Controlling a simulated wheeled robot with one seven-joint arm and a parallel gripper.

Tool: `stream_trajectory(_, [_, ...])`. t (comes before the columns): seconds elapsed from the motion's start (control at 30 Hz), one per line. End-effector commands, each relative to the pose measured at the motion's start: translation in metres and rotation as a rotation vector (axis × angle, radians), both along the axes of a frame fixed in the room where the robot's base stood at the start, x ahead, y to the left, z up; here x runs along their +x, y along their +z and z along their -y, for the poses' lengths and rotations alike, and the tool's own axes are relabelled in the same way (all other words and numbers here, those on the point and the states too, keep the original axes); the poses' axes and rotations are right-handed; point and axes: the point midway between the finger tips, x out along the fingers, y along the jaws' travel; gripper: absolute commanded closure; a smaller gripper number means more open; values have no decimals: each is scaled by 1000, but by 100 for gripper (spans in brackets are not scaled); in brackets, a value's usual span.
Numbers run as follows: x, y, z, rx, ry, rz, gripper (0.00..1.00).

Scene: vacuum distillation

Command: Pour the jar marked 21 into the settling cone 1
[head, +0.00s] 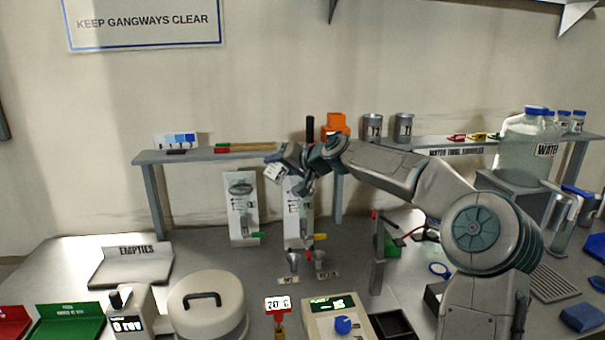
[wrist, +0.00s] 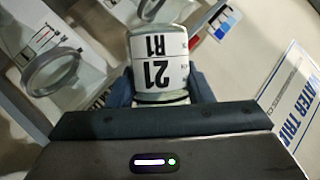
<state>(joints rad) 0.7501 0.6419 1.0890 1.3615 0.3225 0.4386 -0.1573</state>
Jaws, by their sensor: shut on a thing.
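The jar marked 21 (wrist: 158,72) fills the middle of the wrist view, its label "21 R1" upside down there. My gripper (head: 287,166) is shut around it. In the head view the jar (head: 273,173) is tilted, raised above the bench in front of the back shelf. Two white panels with settling cones stand at the back of the bench: a left one (head: 241,205) and a right one (head: 298,215), partly hidden by my gripper. The jar is between their tops. I cannot read which is cone 1. A clear round rim (wrist: 52,72) shows left of the jar in the wrist view.
A shelf (head: 200,154) runs behind the panels, with an orange object (head: 335,123) and grey cans on it. Small funnels (head: 293,261) stand below the panels. A white lidded pot (head: 206,310) and an "EMPTIES" tray (head: 130,270) stand at front left.

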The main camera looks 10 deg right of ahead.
Motion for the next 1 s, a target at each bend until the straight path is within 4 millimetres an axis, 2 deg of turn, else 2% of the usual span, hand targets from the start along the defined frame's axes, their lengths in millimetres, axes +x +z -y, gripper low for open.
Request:
stream_trajectory(0.33, [0, 4, 1, 42, 0, -22, 82])
stream_trajectory(1.0, [0, -1, 1, 123, -1, -64, 82])
